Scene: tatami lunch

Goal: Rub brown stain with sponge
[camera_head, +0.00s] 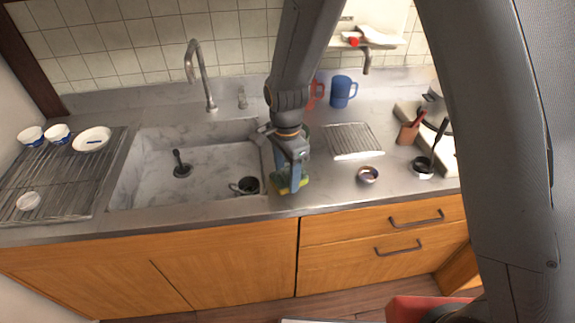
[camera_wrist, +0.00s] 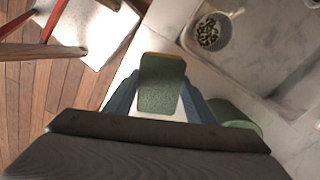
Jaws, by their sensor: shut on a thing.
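My gripper (camera_head: 291,183) is shut on a sponge (camera_head: 291,186), green with a yellow part, at the counter strip just right of the sink. In the wrist view the sponge (camera_wrist: 160,88) sits between the two blue-grey fingers, its green face toward the camera and a thin yellow edge at its far end. I cannot tell whether the sponge touches the counter (camera_head: 335,188). No brown stain can be made out in either view; the sponge and my gripper hide part of the counter.
The sink (camera_head: 215,175) lies left of my gripper, with a dark strainer (camera_head: 246,186) in its corner. A green round object (camera_wrist: 236,117) is close beside my gripper. A small bowl (camera_head: 368,174), wire rack (camera_head: 353,140) and blue mug (camera_head: 341,92) stand to the right.

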